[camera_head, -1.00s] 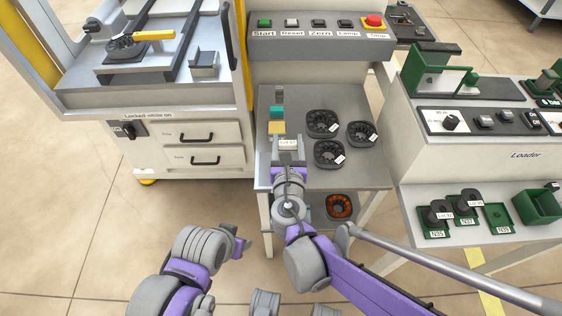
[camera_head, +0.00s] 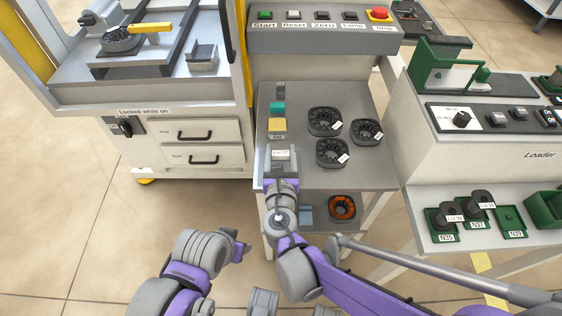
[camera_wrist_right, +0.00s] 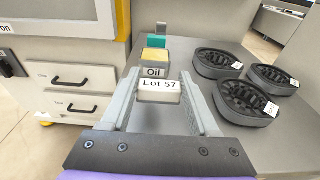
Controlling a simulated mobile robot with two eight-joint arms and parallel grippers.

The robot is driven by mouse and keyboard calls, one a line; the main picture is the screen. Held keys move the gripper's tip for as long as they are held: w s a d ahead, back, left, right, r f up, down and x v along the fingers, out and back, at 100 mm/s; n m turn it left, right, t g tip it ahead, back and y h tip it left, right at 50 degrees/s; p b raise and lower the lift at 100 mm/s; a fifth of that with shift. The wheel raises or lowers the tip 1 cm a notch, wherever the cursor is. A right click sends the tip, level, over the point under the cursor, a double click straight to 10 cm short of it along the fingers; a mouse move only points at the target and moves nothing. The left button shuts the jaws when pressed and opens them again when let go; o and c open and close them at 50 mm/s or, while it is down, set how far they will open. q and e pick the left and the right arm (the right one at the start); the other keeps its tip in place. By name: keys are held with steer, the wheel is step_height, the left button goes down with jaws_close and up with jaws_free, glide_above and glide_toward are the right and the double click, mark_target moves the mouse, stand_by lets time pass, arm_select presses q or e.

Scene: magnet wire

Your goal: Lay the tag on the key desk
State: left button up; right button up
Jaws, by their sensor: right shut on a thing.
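The tag is a small pale block marked "Lot 57" (camera_head: 281,154). It also shows between the fingers in the right wrist view (camera_wrist_right: 159,90). My right gripper (camera_head: 281,152) is shut on it, over the near left part of the grey table. The key desk (camera_head: 320,39) is the grey panel at the back of this table, with keys labelled Start, Reset, Zero, Lamp and Stop. The tag is well in front of it. My left gripper (camera_head: 240,246) is low, left of the table; its jaws cannot be made out.
A yellow-topped block marked "Oil" (camera_wrist_right: 156,62) and a teal block (camera_head: 277,109) stand just beyond the tag. Three black slotted rings (camera_head: 332,152) lie to the right on the table (camera_head: 365,177). A drawer cabinet (camera_head: 190,145) is at left, the Loader (camera_head: 480,140) at right.

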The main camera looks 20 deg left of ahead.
mark_target(281, 162)
steer(key=shift+f+b, duration=0.5)
steer(key=shift+f, duration=1.35)
steer(key=shift+f, duration=0.2)
steer(key=o, duration=1.3)
steer(key=p+v, duration=0.1)
steer(key=v, duration=0.9)
steer(key=shift+s, duration=0.45)
steer(key=shift+f, duration=0.15)
